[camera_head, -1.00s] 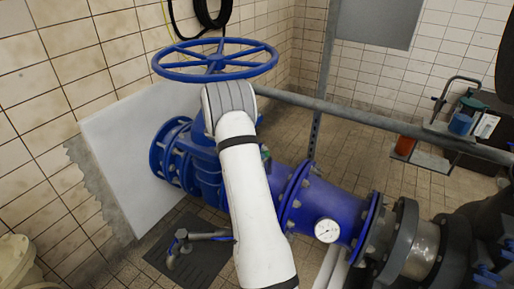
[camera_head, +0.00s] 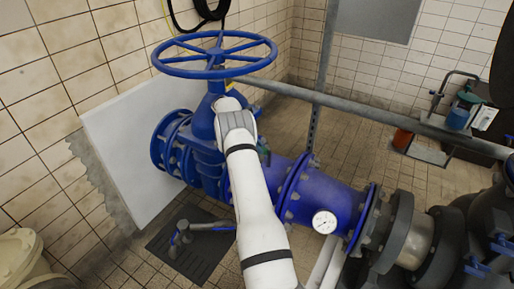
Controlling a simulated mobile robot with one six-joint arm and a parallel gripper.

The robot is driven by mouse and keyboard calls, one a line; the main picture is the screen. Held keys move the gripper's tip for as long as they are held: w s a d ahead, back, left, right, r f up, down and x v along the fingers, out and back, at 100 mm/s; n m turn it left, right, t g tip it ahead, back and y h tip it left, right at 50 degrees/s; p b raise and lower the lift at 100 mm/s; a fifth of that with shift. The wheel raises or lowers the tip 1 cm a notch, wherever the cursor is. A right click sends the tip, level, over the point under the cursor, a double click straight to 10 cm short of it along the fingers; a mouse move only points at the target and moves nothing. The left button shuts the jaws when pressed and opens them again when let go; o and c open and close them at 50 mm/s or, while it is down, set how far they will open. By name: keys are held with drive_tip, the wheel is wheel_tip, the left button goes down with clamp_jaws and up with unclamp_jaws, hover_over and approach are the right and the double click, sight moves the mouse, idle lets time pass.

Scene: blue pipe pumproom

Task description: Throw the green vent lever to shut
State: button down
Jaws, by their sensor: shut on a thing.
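A small dark green part (camera_head: 265,151), which looks like a piece of the green vent lever, shows just right of my arm on top of the blue pipe (camera_head: 320,192). Most of it is hidden behind my white arm, so I cannot tell its angle. My arm reaches up over the pipe and bends at a grey joint beside the blue valve body (camera_head: 202,158). My gripper is hidden behind the arm; neither its fingers nor their contact with the lever can be seen.
A large blue handwheel (camera_head: 214,72) stands above the arm's end. A grey rail (camera_head: 370,117) crosses behind the pipe. A white round gauge (camera_head: 324,222) sits on the pipe. A dark mat (camera_head: 200,262) lies on the floor, with a grey fitting (camera_head: 178,238) on it.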

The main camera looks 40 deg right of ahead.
drive_tip(key=shift+s+d+m+g+y, duration=0.1)
drive_tip(key=shift+s+m+g+y, duration=0.05)
drive_tip(key=shift+m+g+y, duration=0.35)
drive_tip(key=c, duration=1.5)
unclamp_jaws()
